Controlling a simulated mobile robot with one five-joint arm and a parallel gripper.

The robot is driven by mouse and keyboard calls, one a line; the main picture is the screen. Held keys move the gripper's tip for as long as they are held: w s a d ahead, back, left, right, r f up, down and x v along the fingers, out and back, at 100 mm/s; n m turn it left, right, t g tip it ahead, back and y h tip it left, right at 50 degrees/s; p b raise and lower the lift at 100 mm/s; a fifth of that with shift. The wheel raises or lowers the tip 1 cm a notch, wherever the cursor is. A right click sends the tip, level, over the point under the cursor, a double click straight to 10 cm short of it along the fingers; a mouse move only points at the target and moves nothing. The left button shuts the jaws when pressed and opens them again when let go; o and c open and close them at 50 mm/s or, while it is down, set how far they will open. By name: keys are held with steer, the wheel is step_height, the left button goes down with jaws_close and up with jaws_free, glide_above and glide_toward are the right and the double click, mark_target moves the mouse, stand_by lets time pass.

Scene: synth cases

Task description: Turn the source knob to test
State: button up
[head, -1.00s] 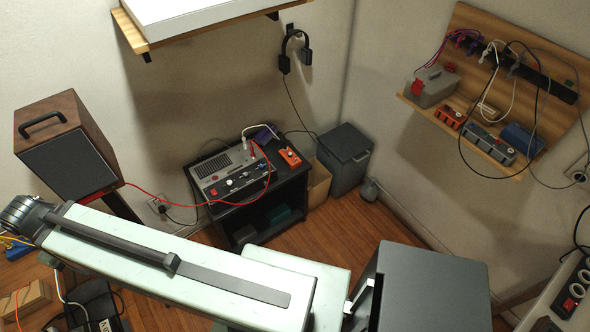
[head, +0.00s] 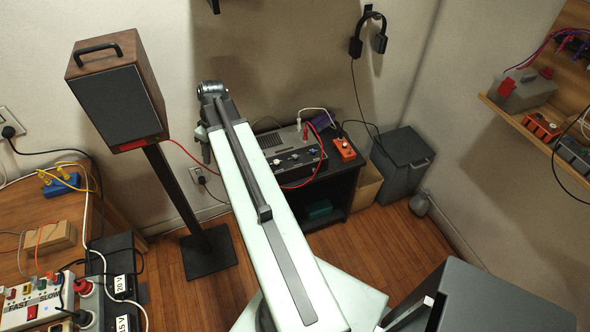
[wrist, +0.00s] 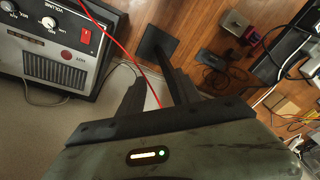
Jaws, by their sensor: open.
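A grey amplifier (head: 273,140) sits on the black stand, its left end partly hidden by my arm. Its front has small knobs (head: 310,151), too small to read there. In the wrist view the amplifier (wrist: 48,44) is upside down at the upper left, with a light-topped knob (wrist: 49,22), a red switch (wrist: 86,37) and a "VOLUME" label. I cannot tell which knob is the source knob or where it points. My gripper (wrist: 155,78) is open and empty, to the side of the panel and apart from the knobs. A red cable crosses the view between its fingers.
A speaker (head: 113,95) stands left of my arm. An orange box (head: 345,149) is beside the amplifier on the black stand (head: 345,178). A red cable (head: 184,151) runs from the speaker behind my arm. A bin (head: 402,160) stands right of the stand.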

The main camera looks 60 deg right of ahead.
steer(key=s+d+f+t+b, duration=0.1)
steer(key=s+d+f+b, duration=0.25)
steer(key=d, duration=0.45)
steer(key=s+d+f+t+b, duration=0.15)
steer(key=s+d+f, duration=0.3)
steer(key=d, duration=0.45)
steer(key=b, duration=0.5)
glide_toward(295, 156)
steer(key=shift+n+h, duration=0.4)
steer(key=b+x, duration=0.6)
steer(key=x, duration=0.2)
steer(key=shift+s+a, duration=0.15)
steer(key=shift+w+f+b, duration=0.25)
steer(key=shift+f+b, duration=0.05)
steer(key=shift+b, duration=0.25)
steer(key=shift+r, duration=0.1)
